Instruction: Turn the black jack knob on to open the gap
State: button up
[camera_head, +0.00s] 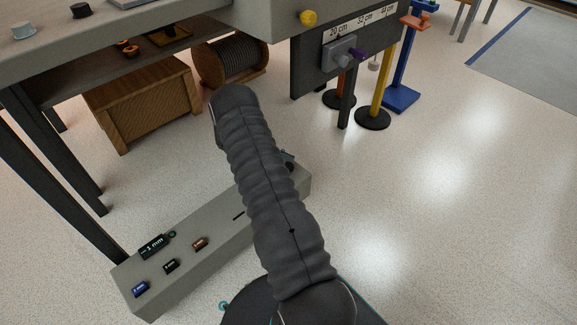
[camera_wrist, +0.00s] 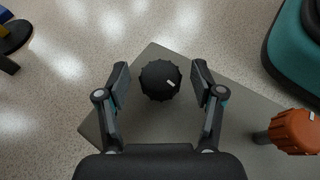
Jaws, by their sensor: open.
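In the wrist view the black knob (camera_wrist: 160,80) is round with a ribbed rim and a short white mark at its lower right. It sits on a grey surface near a corner. My gripper (camera_wrist: 160,78) is open, with one finger on each side of the knob; small gaps show between fingers and knob. In the head view my arm hides most of the knob's area at the far end of the low grey bench (camera_head: 222,240); only a dark bit shows past the arm. No gap can be made out.
An orange knob (camera_wrist: 295,131) stands at the right in the wrist view. On the bench lie a black "1 mm" tag (camera_head: 154,246) and several small coloured pieces. A wooden crate (camera_head: 145,105), a cable reel (camera_head: 232,62) and a yellow post (camera_head: 382,75) stand beyond.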

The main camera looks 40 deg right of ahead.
jog(key=v, duration=1.1)
